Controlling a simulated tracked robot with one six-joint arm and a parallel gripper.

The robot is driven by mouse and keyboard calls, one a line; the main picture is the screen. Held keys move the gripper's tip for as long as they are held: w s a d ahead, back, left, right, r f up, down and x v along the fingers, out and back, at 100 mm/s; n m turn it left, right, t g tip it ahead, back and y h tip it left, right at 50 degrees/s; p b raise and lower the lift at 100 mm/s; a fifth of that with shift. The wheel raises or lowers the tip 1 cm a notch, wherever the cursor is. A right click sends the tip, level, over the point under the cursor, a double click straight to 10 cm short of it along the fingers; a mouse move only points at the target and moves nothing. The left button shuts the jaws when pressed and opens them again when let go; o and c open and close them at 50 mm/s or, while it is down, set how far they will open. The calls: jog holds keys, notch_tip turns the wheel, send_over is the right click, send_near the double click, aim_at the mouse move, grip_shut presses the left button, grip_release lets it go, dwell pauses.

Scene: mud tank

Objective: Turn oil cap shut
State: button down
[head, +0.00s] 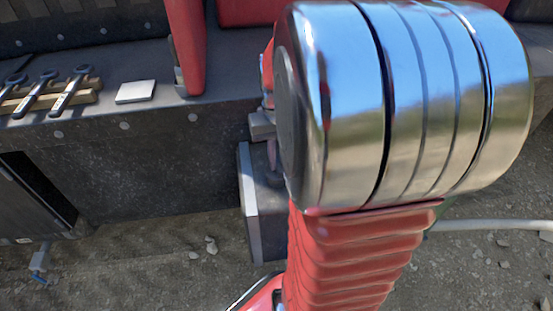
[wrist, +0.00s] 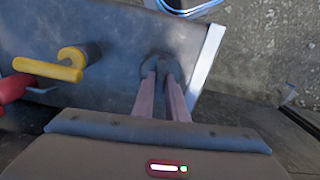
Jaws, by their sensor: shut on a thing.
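In the wrist view, the oil cap (wrist: 165,60) is a dark, round piece on the grey top of a tank. My gripper (wrist: 161,77) reaches it from below in the picture. Its two pinkish fingers are close together and shut on the cap, covering part of it. I cannot tell how far the cap is turned. In the head view, my arm hides the cap and most of the gripper. A pinkish finger shows above the grey tank (head: 251,225) beside the arm.
A yellow bent handle (wrist: 62,65) and a red part (wrist: 12,90) sit left of the cap. In the head view, several wrenches (head: 70,90) lie on a holder on the dark ledge, beside a pale square plate (head: 136,92). A pale hose (head: 490,225) lies on the gravel.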

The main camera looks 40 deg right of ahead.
jog(key=shift+w+r+m, duration=0.1)
jog(key=shift+m, duration=0.4)
jog(key=c, duration=1.8)
grip_release()
jog(key=shift+o, duration=0.2)
notch_tip(320, 180, up, 14)
jog(key=shift+f, duration=0.2)
